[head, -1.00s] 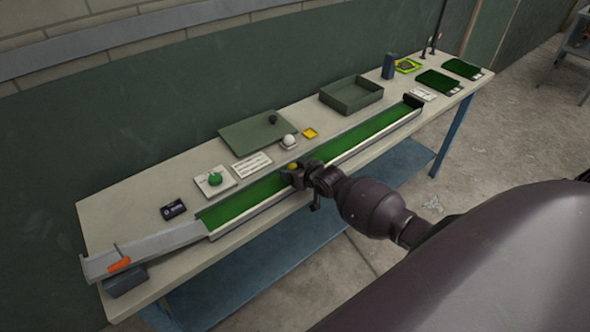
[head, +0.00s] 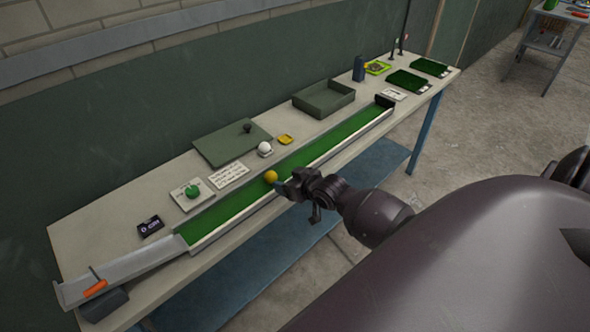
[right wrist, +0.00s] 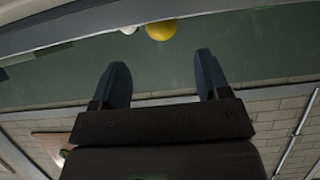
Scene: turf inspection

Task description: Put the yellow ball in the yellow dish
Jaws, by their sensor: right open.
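The yellow ball (head: 270,176) rests on the green turf strip of the long channel, near its front wall in the head view. The small yellow dish (head: 286,139) stands on the table behind the strip, further back and slightly right of the ball. My right gripper (head: 284,188) is open and empty, just in front of the ball and apart from it. In the right wrist view the ball (right wrist: 160,30) shows beyond the two spread fingers (right wrist: 163,82), with part of a white ball (right wrist: 129,29) beside it. My left gripper is not in view.
The white ball (head: 264,147) sits left of the yellow dish. A green ball (head: 192,190) sits on a white plate. A flat green board (head: 222,146) and an olive tray (head: 318,103) lie behind. The grey ramp (head: 130,268) with an orange piece joins the channel's left end.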

